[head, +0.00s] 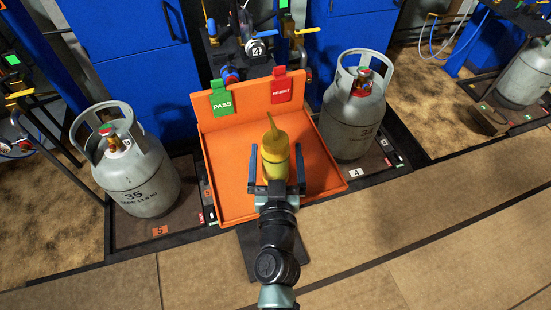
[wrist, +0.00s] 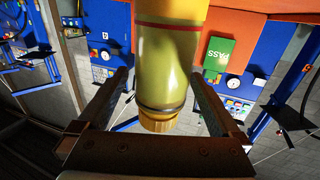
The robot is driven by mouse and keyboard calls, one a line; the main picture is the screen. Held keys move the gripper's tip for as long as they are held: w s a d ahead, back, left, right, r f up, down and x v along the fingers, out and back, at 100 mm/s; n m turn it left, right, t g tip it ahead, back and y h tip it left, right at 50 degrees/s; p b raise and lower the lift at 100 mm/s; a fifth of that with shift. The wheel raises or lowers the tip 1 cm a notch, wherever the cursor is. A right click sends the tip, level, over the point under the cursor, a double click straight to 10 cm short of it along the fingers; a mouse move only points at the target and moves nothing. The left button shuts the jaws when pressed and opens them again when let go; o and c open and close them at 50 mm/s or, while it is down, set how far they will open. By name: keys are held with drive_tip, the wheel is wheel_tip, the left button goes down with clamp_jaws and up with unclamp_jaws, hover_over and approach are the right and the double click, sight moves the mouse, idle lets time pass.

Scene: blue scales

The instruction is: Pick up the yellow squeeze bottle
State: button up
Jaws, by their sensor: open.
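The yellow squeeze bottle (head: 275,150) stands on the orange tray (head: 234,180) in the head view, its thin spout pointing up. My gripper (head: 277,170) is open, with one finger on each side of the bottle. In the wrist view the bottle (wrist: 168,60) fills the middle between my two fingers (wrist: 165,95), with visible gaps on both sides. My gripper partly hides the bottle's lower part in the head view.
Grey gas cylinders stand left (head: 138,175) and right (head: 353,115) of the tray. The tray's orange back panel carries a green PASS tag (head: 221,101) and a red tag (head: 281,87). Blue cabinets (head: 130,60) stand behind. The brown floor in front is mostly clear.

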drive_tip(key=shift+w+a+f, duration=0.1)
drive_tip(key=shift+w, duration=1.45)
clamp_jaws()
